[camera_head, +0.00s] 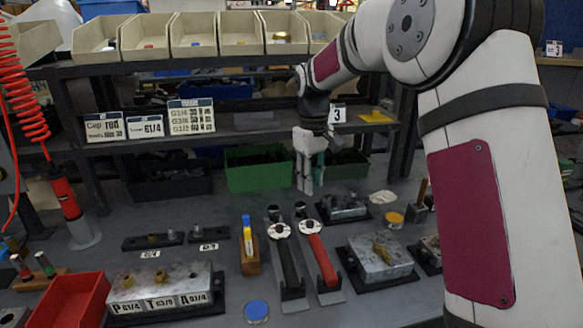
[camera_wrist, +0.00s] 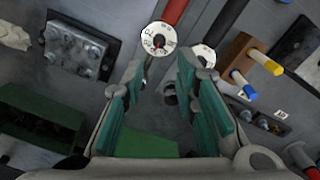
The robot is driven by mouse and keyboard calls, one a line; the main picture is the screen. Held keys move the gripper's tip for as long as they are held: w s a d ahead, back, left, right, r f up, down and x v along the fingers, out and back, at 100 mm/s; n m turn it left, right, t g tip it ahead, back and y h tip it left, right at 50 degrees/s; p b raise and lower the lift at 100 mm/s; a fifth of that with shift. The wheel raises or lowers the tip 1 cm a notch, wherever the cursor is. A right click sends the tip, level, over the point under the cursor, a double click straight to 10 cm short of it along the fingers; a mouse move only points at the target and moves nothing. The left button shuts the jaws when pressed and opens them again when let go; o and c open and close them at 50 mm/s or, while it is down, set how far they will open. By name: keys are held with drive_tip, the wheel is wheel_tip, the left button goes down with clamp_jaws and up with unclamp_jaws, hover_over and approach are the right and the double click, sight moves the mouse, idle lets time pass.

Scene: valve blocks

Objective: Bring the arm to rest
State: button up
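My gripper (camera_head: 309,184) hangs over the back of the workbench, pointing down, in front of the green bin. In the wrist view its two teal-padded fingers (camera_wrist: 158,92) are spread apart with nothing between them. My arm comes in from the right side of the head view, bent over the bench. The gripper is above the table and touches nothing that I can see.
Two torque wrenches (camera_head: 319,254) with dials lie below the gripper. Metal valve blocks (camera_head: 380,258) (camera_head: 160,287) stand right and left. A green bin (camera_head: 252,172) is behind, under a shelf (camera_head: 240,134). A red tray (camera_head: 72,301) is front left.

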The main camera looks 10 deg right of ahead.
drive_tip(key=s+r+m+t+p, duration=0.1)
drive_tip(key=s+r+p, duration=0.1)
drive_tip(key=s+r, duration=0.8)
drive_tip(key=s+r+m+t+p, duration=0.1)
drive_tip(key=s+r+m+p, duration=0.1)
drive_tip(key=s, duration=1.3)
drive_tip(key=s+r+m+t+p, duration=0.1)
drive_tip(key=s+m+t+p, duration=0.1)
drive_tip(key=s, duration=1.3)
drive_tip(key=shift+s+d+r+p, duration=0.25)
drive_tip(key=shift+s+r+p, duration=0.1)
drive_tip(key=shift+p, duration=0.25)
